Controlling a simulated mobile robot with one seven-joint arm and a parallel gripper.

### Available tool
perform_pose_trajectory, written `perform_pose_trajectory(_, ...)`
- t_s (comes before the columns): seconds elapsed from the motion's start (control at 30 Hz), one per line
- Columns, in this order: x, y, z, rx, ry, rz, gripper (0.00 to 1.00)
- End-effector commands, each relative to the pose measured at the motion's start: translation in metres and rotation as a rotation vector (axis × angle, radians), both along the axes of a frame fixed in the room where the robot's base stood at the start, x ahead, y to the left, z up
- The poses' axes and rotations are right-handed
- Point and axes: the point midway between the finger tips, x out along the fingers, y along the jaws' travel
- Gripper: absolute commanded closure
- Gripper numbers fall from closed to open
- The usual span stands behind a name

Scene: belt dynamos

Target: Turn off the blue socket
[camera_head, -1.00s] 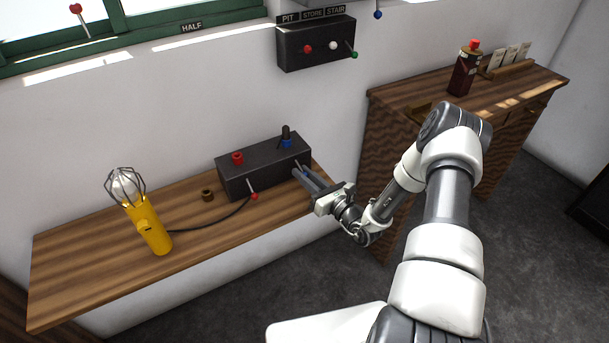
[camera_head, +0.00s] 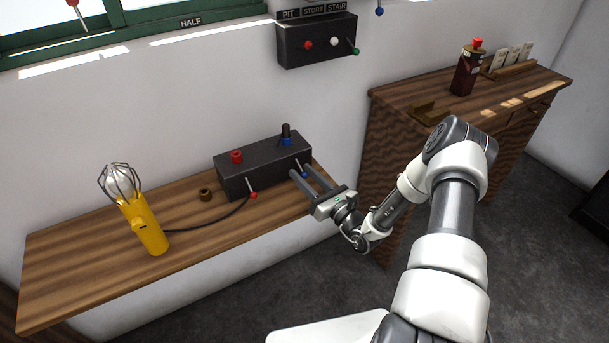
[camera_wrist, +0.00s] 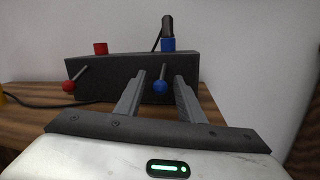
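The dark socket box (camera_head: 262,168) stands on the wooden shelf. On its top are the blue socket (camera_head: 286,142), with a black plug in it, and a red socket (camera_head: 236,156). On its front are a lever with a blue ball (camera_head: 304,174) under the blue socket and one with a red ball (camera_head: 253,195). Both levers tilt downward. My gripper (camera_head: 303,168) is open at the box's right front. In the wrist view, the blue ball (camera_wrist: 160,86) shows between my two fingers (camera_wrist: 160,78), with gaps on both sides. I cannot tell whether anything touches.
A yellow caged lamp (camera_head: 148,225) stands on the shelf (camera_head: 95,250), its black cord running to the box. A small brown ring (camera_head: 205,194) lies near the box. A wall switch box (camera_head: 317,43) hangs above. A cabinet (camera_head: 400,150) with a bottle (camera_head: 467,70) stands right.

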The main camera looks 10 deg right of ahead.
Motion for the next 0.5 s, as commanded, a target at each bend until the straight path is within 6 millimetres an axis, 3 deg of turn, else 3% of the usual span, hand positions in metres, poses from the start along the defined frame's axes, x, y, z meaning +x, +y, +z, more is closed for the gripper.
perform_pose_trajectory(0.17,-0.015,-0.009,-0.003,0.000,0.002,-0.003,0.65)
perform_pose_trajectory(0.5,-0.086,-0.047,-0.014,0.001,0.004,-0.005,0.65)
